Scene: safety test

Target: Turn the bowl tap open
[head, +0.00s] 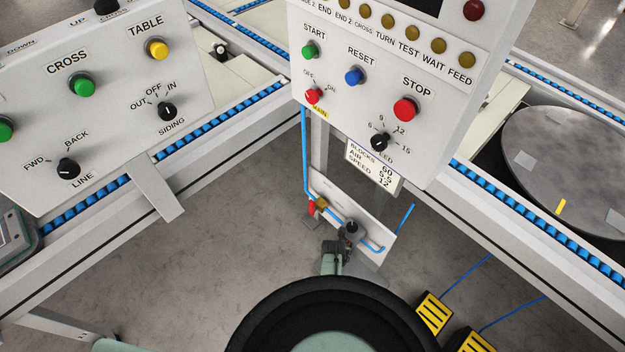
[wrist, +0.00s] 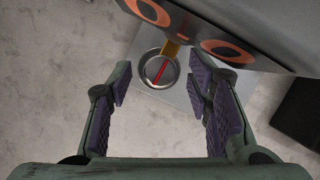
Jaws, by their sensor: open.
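The wrist view shows a round, shiny metal bowl (wrist: 159,71) with a thin red bar (wrist: 160,70) lying slantwise across it; I take the bar for the tap's handle. A brass piece (wrist: 172,48) joins the bowl's upper right edge. My gripper (wrist: 160,84) is open, with purple-padded fingers on either side of the bowl in the picture. The fingers show no contact with it, and the distance ahead is hard to judge. In the head view my gripper (head: 334,246) is just below a small pipe panel (head: 325,188). The bowl cannot be made out there.
The pipe panel carries a red-handled valve (head: 311,207) and a dark knob (head: 351,228). A grey plate with orange rings (wrist: 225,50) borders the bowl. The control box (head: 385,90) hangs above. Yellow pedals (head: 432,313) stand at right. Open floor (head: 200,250) lies left.

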